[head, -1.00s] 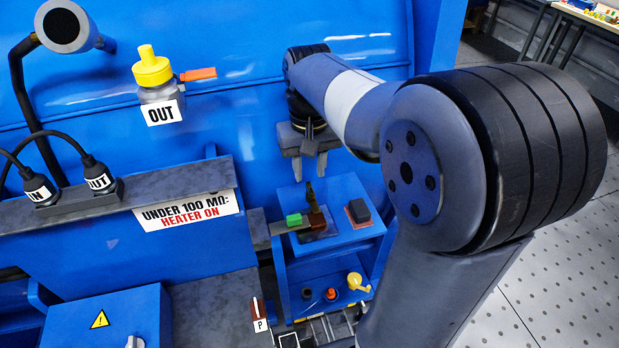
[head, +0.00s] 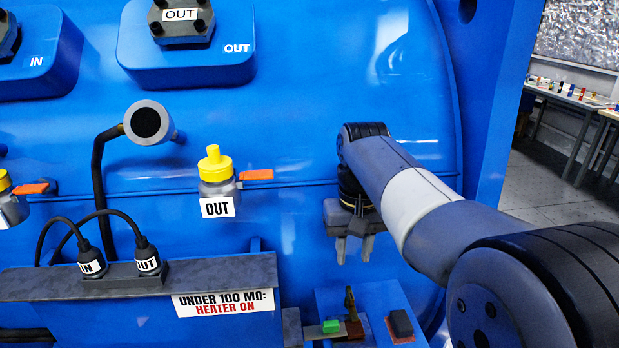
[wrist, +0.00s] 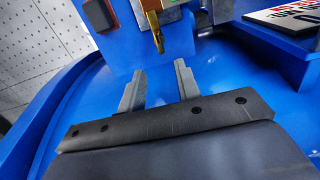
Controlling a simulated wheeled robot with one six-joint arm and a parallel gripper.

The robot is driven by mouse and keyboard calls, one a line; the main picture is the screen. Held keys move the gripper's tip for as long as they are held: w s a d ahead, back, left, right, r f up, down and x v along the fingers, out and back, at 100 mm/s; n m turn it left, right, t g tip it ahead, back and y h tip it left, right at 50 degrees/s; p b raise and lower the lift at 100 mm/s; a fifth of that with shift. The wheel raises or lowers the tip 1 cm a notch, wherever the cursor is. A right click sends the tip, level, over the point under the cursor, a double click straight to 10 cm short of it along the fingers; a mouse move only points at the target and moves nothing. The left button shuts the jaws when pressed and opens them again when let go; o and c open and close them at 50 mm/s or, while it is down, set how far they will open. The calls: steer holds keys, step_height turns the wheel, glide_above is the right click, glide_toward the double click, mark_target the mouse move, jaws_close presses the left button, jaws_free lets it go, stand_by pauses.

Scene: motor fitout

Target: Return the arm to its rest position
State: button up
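My gripper (head: 354,250) hangs pointing down in front of the blue motor housing (head: 300,140), right of the yellow-capped OUT bottle. Its two fingers stand apart with nothing between them. In the wrist view the open fingers (wrist: 160,88) show against blue surfaces, with a brass-coloured upright part (wrist: 152,20) beyond the tips. My arm is bent, running from the lower right of the head view to the gripper.
A blue stand (head: 365,300) with a green block (head: 331,326) and a dark block (head: 401,323) lies below the gripper. A grey ledge (head: 200,275) with IN and OUT plugs is at left. A yellow-capped bottle (head: 216,185) sticks out. Open floor shows at right.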

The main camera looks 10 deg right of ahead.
mark_target(350, 291)
step_height(350, 291, down, 10)
steer(key=shift+r, duration=0.15)
stand_by(0.3)
steer(key=shift+r, duration=0.1)
